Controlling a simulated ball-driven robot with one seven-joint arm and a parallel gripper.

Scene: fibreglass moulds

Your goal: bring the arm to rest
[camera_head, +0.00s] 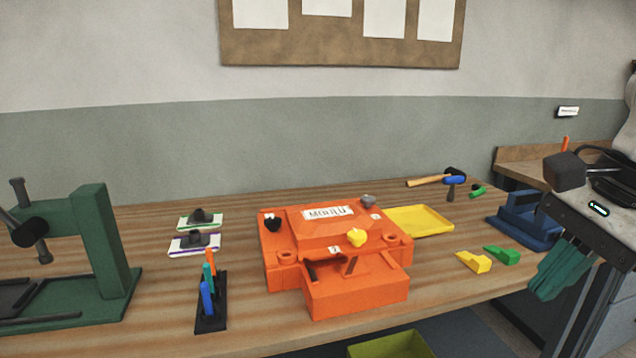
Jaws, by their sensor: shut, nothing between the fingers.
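My gripper (546,291) is at the right edge of the head view, in front of the right end of the workbench. Its green fingers are together, point down and to the left, and hold nothing that I can see. The dark hand body (603,226) with a small green light shows above them. Part of my arm runs out of the frame at the right.
The workbench (150,220) carries an orange mould (335,250), a yellow tray (420,221), a green press (100,245), a dark pen stand (211,318) and yellow and green wedges (474,262). A blue vice (528,222) stands near my gripper. An olive bin (390,346) is below.

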